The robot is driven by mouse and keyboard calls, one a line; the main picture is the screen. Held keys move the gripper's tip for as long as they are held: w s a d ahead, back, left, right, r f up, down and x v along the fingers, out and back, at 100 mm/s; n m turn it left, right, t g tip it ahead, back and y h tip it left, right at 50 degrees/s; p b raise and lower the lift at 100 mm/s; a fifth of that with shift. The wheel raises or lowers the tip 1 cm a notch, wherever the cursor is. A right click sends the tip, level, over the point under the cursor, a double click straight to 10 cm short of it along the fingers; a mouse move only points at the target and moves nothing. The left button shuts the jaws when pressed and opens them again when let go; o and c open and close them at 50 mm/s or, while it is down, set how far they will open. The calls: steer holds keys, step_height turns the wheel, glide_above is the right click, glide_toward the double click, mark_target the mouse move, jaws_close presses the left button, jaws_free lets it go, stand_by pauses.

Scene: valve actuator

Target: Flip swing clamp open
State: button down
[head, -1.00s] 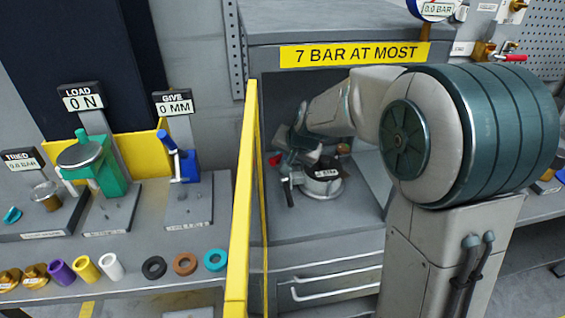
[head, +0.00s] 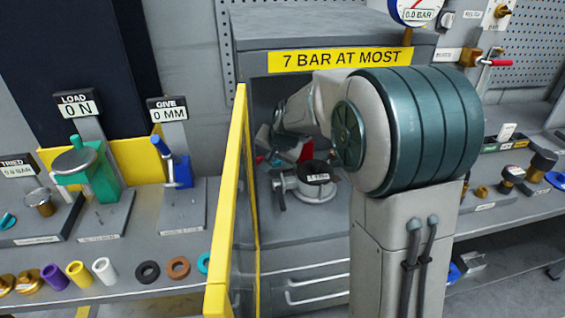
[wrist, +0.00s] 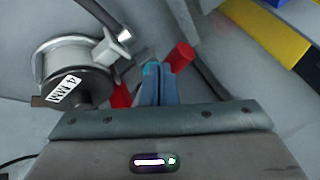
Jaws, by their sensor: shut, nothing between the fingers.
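The round valve actuator (head: 316,190) stands in the bay under the yellow sign, with a pale metal bracket on its left side. In the wrist view it is a dark round body (wrist: 88,84) with a silver ring and a white label. A metal clamp piece with a rod (wrist: 114,50) sits at its edge. Red parts (wrist: 181,57) show on both sides of my fingers; I cannot tell whether they are one handle. My gripper (wrist: 153,70) is shut and empty, beside the clamp. Contact is unclear. In the head view its fingertips cannot be made out.
A yellow-edged clear door (head: 232,200) stands open on the bay's left. The bay's roof and walls surround my arm. Left, a bench holds test stands and several coloured rings (head: 147,272). Right, another bench holds brass fittings (head: 541,165).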

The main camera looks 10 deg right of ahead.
steer(key=s+d+f+b+v, duration=0.1)
steer(key=s+f+b+v, duration=0.1)
steer(key=v, duration=1)
steer(key=s+d+f+n+g, duration=0.1)
steer(key=s+f, duration=0.2)
steer(key=s, duration=0.5)
steer(key=s+d+f+n+g+h, duration=0.1)
steer(key=s+d+f+n, duration=0.1)
steer(key=s, duration=0.6)
steer(key=s+d+f+n+g+h, duration=0.1)
steer(key=s+d+f+n, duration=0.1)
steer(key=s, duration=0.6)
steer(key=shift+f, duration=0.85)
